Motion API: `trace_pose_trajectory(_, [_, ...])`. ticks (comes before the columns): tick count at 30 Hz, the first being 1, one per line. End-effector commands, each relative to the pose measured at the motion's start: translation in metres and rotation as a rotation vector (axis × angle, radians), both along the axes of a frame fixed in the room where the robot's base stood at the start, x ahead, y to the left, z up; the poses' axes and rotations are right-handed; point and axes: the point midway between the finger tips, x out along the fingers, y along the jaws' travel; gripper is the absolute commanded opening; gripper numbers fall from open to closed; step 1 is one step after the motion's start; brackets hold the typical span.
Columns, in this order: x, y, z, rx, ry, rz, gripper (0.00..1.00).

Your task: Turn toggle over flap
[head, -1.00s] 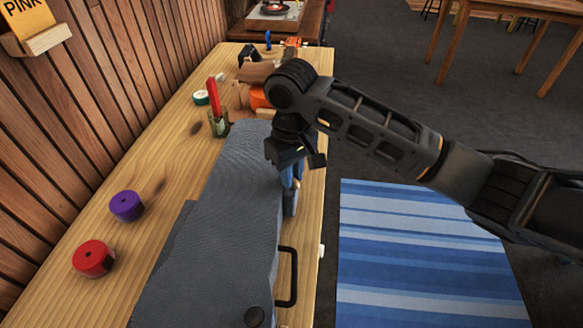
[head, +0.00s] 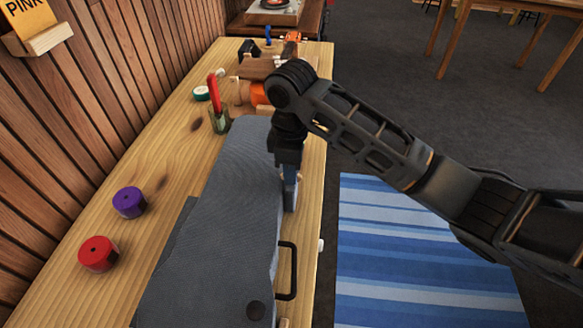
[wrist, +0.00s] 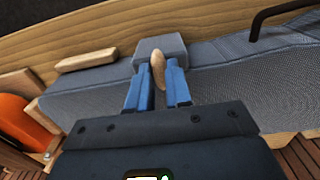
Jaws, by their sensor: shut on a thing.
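A grey fabric ukulele case (head: 222,205) lies along the wooden bench. A grey flap (wrist: 160,45) folds over the case's edge in the wrist view. A pale wooden oval toggle (wrist: 158,70) stands at the flap, between the blue fingertips. My gripper (wrist: 158,80) is shut on the toggle; it also shows at the case's right side in the head view (head: 290,192). In the head view the toggle and flap are hidden behind my gripper.
A black handle (head: 293,272) sticks out from the case's near right side. A purple roll (head: 129,202) and a red roll (head: 98,254) lie at left. A glass jar (head: 220,123) and an orange object (head: 260,94) stand beyond the case. The bench's left middle is mostly clear.

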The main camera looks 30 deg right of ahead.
Motion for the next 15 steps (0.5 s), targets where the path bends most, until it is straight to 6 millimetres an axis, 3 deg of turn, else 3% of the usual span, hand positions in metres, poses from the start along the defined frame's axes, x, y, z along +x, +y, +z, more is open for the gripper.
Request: trace_pose_trajectory(15, [0.0004, 0.0003, 0.0009, 0.001, -0.002, 0.033, 0.00])
